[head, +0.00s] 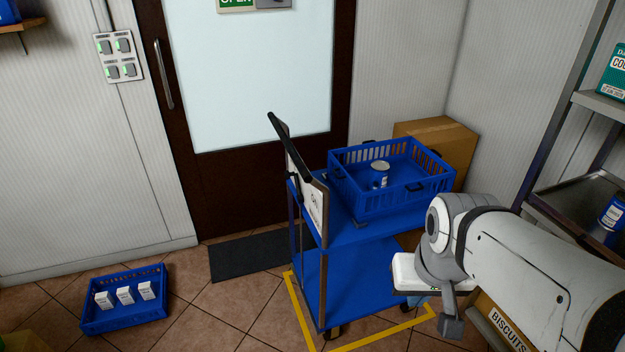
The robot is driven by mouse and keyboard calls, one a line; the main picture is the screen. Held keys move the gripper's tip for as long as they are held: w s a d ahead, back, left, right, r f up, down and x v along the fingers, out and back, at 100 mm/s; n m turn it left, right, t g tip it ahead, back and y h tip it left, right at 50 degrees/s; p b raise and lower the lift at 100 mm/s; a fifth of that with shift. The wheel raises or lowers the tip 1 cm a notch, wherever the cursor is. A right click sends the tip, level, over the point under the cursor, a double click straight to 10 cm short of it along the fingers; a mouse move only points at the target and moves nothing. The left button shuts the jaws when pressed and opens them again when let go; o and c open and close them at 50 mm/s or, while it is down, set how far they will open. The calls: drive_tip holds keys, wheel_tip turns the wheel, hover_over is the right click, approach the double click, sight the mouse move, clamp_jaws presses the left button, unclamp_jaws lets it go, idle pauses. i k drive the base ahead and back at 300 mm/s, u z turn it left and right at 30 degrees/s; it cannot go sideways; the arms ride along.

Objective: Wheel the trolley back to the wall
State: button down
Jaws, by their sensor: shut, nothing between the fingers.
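The blue two-deck trolley (312,283) stands upright on the tiled floor in front of the door. Its black push handle (290,148) rises at its left end, above a white sign panel. A blue slatted crate (400,206) sits on the top deck with a blue-and-white tin (380,174) in it. The lower deck looks empty where I see it. My gripper (450,326) hangs at the trolley's right, pointing down, apart from the handle. It is shut and holds nothing. My arm hides the trolley's right side.
Yellow floor lines (385,338) run around the trolley's foot. The pale wall (405,60) and a cardboard box (447,140) are behind it. A dark mat (250,256) lies before the brown door (240,195). A blue crate with white cartons (125,321) is on the floor left. Shelving (590,105) stands right.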

sight(346, 279)
drive_tip(key=u, duration=0.45)
drive_tip(key=i, duration=1.3)
drive_tip(key=z, duration=0.2)
